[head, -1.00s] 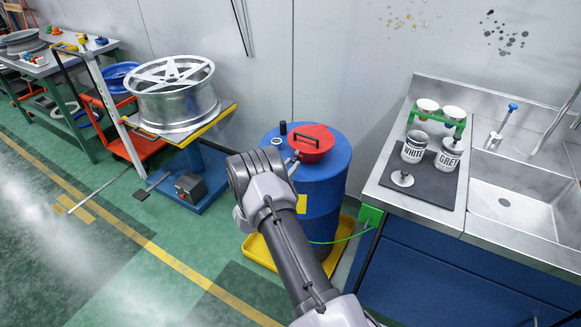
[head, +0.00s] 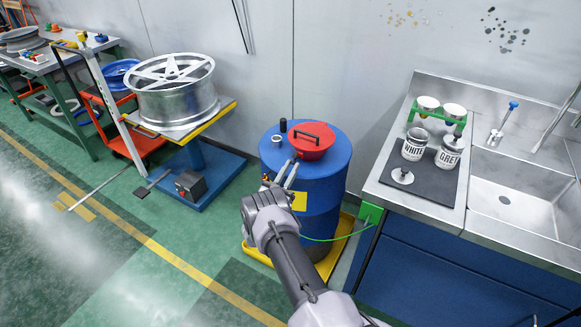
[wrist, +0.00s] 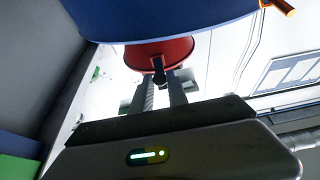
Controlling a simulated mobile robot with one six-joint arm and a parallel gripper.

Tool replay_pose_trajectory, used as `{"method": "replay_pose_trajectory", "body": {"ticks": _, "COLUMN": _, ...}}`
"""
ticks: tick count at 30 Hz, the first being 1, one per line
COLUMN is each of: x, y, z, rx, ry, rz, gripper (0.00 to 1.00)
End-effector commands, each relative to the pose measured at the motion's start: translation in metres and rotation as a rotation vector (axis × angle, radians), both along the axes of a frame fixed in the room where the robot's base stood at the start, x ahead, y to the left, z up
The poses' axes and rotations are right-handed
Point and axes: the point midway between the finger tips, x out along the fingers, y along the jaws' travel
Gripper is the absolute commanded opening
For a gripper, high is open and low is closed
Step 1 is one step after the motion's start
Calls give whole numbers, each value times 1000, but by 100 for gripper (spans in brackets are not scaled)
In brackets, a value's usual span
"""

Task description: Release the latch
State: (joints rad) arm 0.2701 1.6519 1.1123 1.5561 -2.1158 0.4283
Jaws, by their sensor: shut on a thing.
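A red lid-like funnel (head: 312,148) with a black handle sits on top of a blue drum (head: 322,190). My gripper (head: 291,172) is at the drum's near upper side, just below the red funnel in the head view. In the wrist view, my gripper's two fingers (wrist: 162,90) point up toward the red funnel (wrist: 150,54), with the blue drum (wrist: 160,18) above. They are shut on a small dark piece, which looks like the latch (wrist: 158,72), at the red funnel's edge. My fingers partly hide it, and its exact position is hard to tell.
A small black cap (head: 283,125) and a round bung stand on the drum top. A brass fitting (wrist: 279,7) sticks out from the drum. The drum stands in a yellow tray (head: 258,251). A sink counter (head: 425,213) is on the right, a wheel stand (head: 213,122) on the left.

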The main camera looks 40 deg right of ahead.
Motion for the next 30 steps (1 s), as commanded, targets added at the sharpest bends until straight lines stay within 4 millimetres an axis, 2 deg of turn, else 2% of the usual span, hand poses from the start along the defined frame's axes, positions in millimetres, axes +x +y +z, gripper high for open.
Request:
{"method": "replay_pose_trajectory", "body": {"ticks": 9, "x": 0, "y": -1, "z": -8, "rx": -108, "ry": -44, "rz": 0, "gripper": 0}}
{"method": "replay_pose_trajectory", "body": {"ticks": 24, "x": 0, "y": -2, "z": -9, "rx": -129, "ry": -52, "rz": 0, "gripper": 0}}
{"method": "replay_pose_trajectory", "body": {"ticks": 25, "x": 0, "y": -2, "z": -9, "rx": -129, "ry": -52, "rz": 0, "gripper": 21}}
{"method": "replay_pose_trajectory", "body": {"ticks": 27, "x": 0, "y": -2, "z": -9, "rx": -129, "ry": -52, "rz": 0, "gripper": 35}}
{"method": "replay_pose_trajectory", "body": {"ticks": 28, "x": 0, "y": -2, "z": -9, "rx": -129, "ry": -52, "rz": 0, "gripper": 41}}
{"method": "replay_pose_trajectory", "body": {"ticks": 30, "x": 1, "y": -2, "z": -9, "rx": -128, "ry": -53, "rz": 0, "gripper": 41}}
